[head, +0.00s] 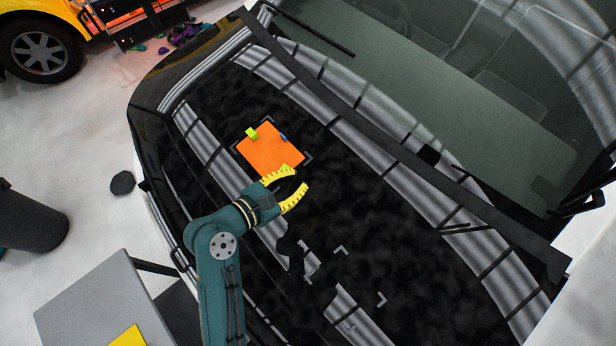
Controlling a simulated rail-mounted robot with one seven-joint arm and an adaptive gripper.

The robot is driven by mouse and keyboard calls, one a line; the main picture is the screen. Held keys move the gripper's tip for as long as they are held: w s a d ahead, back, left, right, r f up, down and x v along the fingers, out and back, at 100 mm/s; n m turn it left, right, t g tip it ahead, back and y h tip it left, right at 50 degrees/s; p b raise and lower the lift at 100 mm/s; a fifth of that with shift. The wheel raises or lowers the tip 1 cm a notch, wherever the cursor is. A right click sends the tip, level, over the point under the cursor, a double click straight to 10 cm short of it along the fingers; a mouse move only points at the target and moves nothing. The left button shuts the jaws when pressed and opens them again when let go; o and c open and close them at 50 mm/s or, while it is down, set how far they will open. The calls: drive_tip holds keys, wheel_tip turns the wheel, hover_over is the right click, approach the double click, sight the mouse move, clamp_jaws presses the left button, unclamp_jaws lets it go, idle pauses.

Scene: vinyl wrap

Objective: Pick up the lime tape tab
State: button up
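The lime tape tab (252,133) is a small bright yellow-green piece at the upper left edge of an orange sheet (270,155). The sheet lies on the dark car hood. A small blue tab (284,138) is at the sheet's right edge. My gripper (297,176) has yellow fingers spread apart with nothing visible between them. It is near the sheet's lower right edge, and one finger overlaps that edge in the view. The lime tab is up and to the left of the fingers, apart from them. I cannot tell the gripper's height above the hood.
The black hood (370,210) with grey striped bands spreads around the sheet. The windshield (430,80) and wiper are at upper right. Corner marks (381,299) show on the hood at lower right. A grey stand (95,300) with a yellow sheet (128,338) is at lower left.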

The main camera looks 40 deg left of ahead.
drive_tip(key=s+a+f+n+y+b, duration=0.3)
drive_tip(key=s+a+f, duration=0.4)
drive_tip(key=s+f, duration=0.15)
drive_tip(key=shift+g, duration=0.3)
drive_tip(key=x, duration=1.1)
drive_tip(key=shift+d+r, duration=0.1)
drive_tip(key=shift+d, duration=0.05)
drive_tip(key=x, duration=0.6)
drive_tip(key=shift+d, duration=0.15)
clamp_jaws()
